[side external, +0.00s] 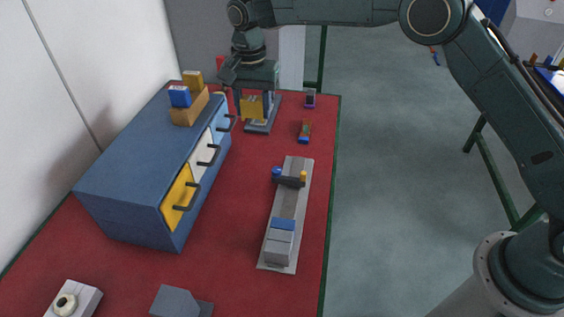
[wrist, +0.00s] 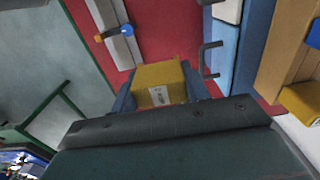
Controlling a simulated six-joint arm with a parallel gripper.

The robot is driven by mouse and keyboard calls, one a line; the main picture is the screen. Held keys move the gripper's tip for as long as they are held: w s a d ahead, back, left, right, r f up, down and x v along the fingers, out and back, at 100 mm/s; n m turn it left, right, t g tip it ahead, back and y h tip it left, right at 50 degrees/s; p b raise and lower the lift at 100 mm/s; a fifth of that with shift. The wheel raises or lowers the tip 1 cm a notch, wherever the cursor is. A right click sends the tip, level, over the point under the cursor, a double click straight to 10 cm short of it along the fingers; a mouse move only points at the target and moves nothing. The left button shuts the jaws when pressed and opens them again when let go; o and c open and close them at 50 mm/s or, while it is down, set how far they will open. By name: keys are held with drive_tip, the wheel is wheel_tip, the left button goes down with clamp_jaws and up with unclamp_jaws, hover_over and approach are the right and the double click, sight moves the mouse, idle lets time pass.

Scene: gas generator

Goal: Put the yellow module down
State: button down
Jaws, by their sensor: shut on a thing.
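My gripper (side external: 254,112) is shut on the yellow module (side external: 251,105) at the far end of the red table. In the wrist view the yellow module (wrist: 160,75) sits between the two fingers of my gripper (wrist: 160,93), with a white label on its face. In the side view a grey stand or base (side external: 262,128) is just below and beside the module. I cannot tell whether the module touches it. The fingers hide part of the module.
A blue cabinet (side external: 125,180) with yellow, white and blue drawers stands left. On it, a wooden holder (side external: 190,110) carries a blue block (side external: 180,96) and another yellow block (side external: 193,78). A grey rail (side external: 286,210) and small items are right; red table is clear between.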

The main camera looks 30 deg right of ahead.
sight(260, 164)
drive_tip(key=shift+w+d+r, duration=1.05)
drive_tip(key=shift+w+r, duration=0.15)
drive_tip(key=shift+r, duration=0.05)
drive_tip(key=shift+f, duration=0.1)
wheel_tip(260, 164, down, 20)
drive_tip(key=shift+r, duration=0.1)
idle(0.5)
drive_tip(key=c, duration=0.7)
unclamp_jaws()
